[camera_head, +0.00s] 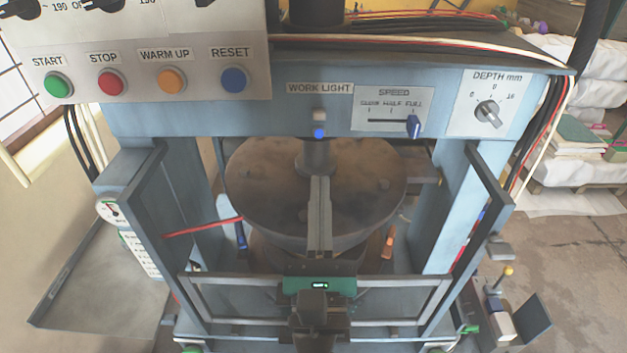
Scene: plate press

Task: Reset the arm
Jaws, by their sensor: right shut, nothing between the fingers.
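My right gripper (320,182) reaches in from the bottom centre, its two long grey fingers shut together with nothing between them. The fingers pass over the front frame and lie in front of the round brown-grey platen (255,185) of the blue press (215,118). Whether they touch the platen I cannot tell. The fingers hide the platen's middle strip. My left gripper is not in view.
A panel (150,60) with START, STOP, WARM UP and RESET buttons overhangs the upper left. A work light button (319,132), a speed slider (414,126) and a depth knob (488,112) sit on the crossbeam. Open guard bars (487,180) flank the gripper. A tray (95,275) lies left.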

